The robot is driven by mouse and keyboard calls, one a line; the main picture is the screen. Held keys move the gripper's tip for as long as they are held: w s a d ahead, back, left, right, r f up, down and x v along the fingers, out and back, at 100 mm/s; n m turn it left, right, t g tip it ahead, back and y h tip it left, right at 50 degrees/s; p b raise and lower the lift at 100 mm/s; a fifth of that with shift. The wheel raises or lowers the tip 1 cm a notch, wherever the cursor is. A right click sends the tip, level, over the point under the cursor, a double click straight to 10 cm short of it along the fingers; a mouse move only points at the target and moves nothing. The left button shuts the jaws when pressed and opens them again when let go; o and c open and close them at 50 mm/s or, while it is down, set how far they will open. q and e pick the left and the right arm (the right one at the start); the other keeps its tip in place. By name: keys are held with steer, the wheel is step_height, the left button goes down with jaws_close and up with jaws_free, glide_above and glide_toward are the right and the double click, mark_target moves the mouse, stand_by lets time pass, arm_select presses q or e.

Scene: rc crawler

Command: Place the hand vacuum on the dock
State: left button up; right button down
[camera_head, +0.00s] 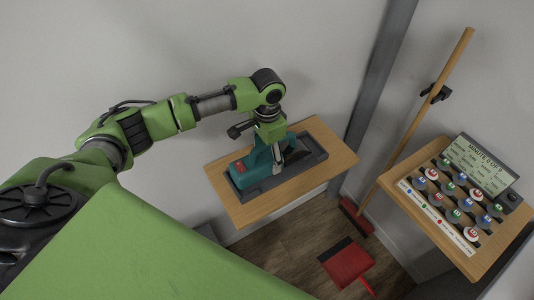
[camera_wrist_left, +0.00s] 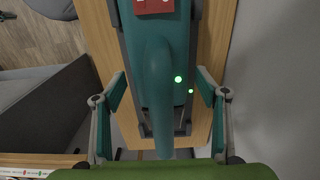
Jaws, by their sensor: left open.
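The teal hand vacuum (camera_head: 250,171) with a red button lies on the dark grey dock (camera_head: 314,158), on a wooden shelf. In the left wrist view the vacuum (camera_wrist_left: 172,50) runs lengthwise along the dock (camera_wrist_left: 185,128), and two small green lights glow beside its handle. My left gripper (camera_head: 272,150) is over the vacuum's handle and hides part of it. In the left wrist view my left gripper (camera_wrist_left: 162,82) is open, with one finger on each side of the handle and visible gaps to both. My right gripper is out of view.
The wooden shelf (camera_head: 334,150) is against the wall. To its right, a broom (camera_head: 415,112) leans by a grey post (camera_head: 378,80). A red dustpan (camera_head: 347,262) is on the floor. A wooden board (camera_head: 425,205) with numbered knobs and a display (camera_head: 480,166) stands at right.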

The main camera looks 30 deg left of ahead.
arm_select(q)
step_height(320, 180, up, 11)
steer(key=shift+f+b, duration=0.1)
steer(key=shift+b, duration=0.95)
steer(key=shift+r, duration=0.75)
